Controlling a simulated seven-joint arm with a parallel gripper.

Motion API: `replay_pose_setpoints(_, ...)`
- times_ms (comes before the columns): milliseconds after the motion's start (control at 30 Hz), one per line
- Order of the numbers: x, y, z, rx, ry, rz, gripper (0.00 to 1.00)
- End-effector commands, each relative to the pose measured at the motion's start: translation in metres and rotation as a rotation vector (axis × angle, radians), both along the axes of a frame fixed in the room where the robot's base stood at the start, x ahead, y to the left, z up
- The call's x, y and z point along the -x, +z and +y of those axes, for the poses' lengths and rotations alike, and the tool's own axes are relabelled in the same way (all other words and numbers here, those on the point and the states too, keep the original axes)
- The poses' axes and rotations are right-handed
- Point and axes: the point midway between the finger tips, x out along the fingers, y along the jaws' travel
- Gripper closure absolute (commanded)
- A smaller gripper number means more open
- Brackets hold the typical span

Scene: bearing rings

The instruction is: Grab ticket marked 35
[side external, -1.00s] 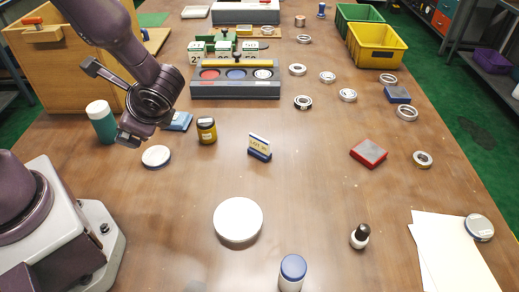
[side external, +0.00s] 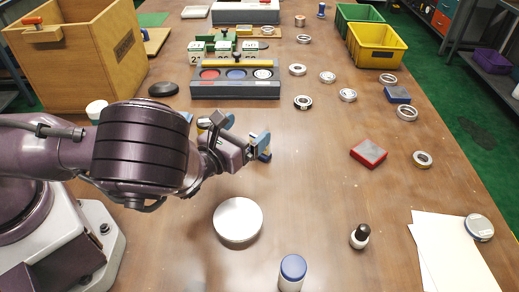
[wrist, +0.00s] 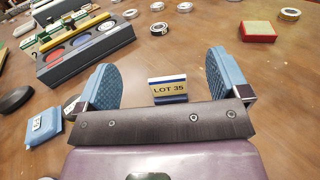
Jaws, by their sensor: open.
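A small upright ticket (wrist: 168,88) reads "LOT 35" in the wrist view; it is cream with a blue top edge and stands in a blue base. My gripper (wrist: 163,68) is open, with blue pads on either side of the ticket in the wrist view. It also shows in the side external view (side external: 244,138), low over the table by the ticket.
A tray with coloured discs (side external: 235,90) and several green-topped cards (side external: 222,46) stand behind. A red block (side external: 369,153) lies to the right, a white round lid (side external: 238,219) in front. Several bearing rings (side external: 347,95) lie back right. Table between ticket and red block is clear.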

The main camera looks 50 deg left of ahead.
Motion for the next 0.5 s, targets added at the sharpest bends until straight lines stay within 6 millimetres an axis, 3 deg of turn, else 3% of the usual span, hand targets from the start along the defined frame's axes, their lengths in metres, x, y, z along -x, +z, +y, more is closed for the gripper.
replay_pose_setpoints(300,0.001,-0.064,0.001,-0.003,0.003,0.002,0.06)
replay_pose_setpoints(500,-0.011,-0.068,0.003,0.001,0.005,0.000,0.06)
